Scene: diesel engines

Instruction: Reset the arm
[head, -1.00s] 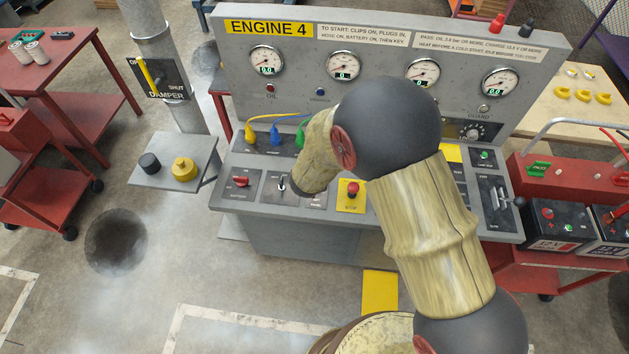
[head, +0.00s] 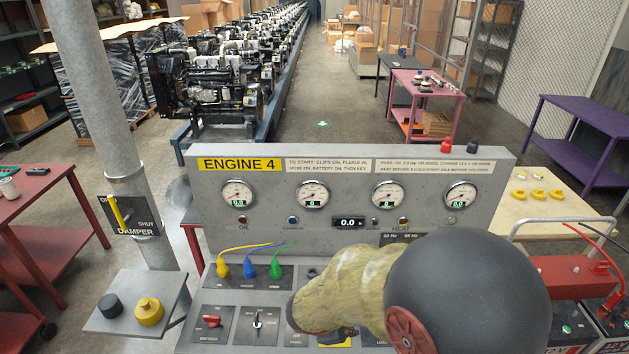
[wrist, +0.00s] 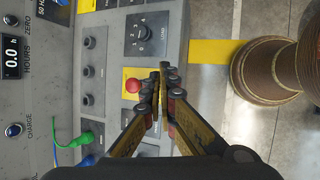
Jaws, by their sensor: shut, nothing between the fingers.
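My gripper (wrist: 162,70) is shut and empty in the wrist view, its two fingers meeting above the edge of the control panel. A red stop button (wrist: 132,86) on a yellow plate shows just left of the fingertips. In the head view my arm (head: 365,285) bends over the right half of the Engine 4 console (head: 350,160), and its links hide the fingers and part of the switches. The red battery switch (head: 211,321) and the key switch (head: 258,322) show left of the arm.
Yellow, blue and green plugs (head: 249,268) stand on the console. The damper post (head: 128,215) with its yellow lever and a small shelf (head: 130,318) stand left. A red battery cart (head: 560,275) stands right. Engines (head: 205,85) line up behind. Bare floor shows beside the console (wrist: 205,75).

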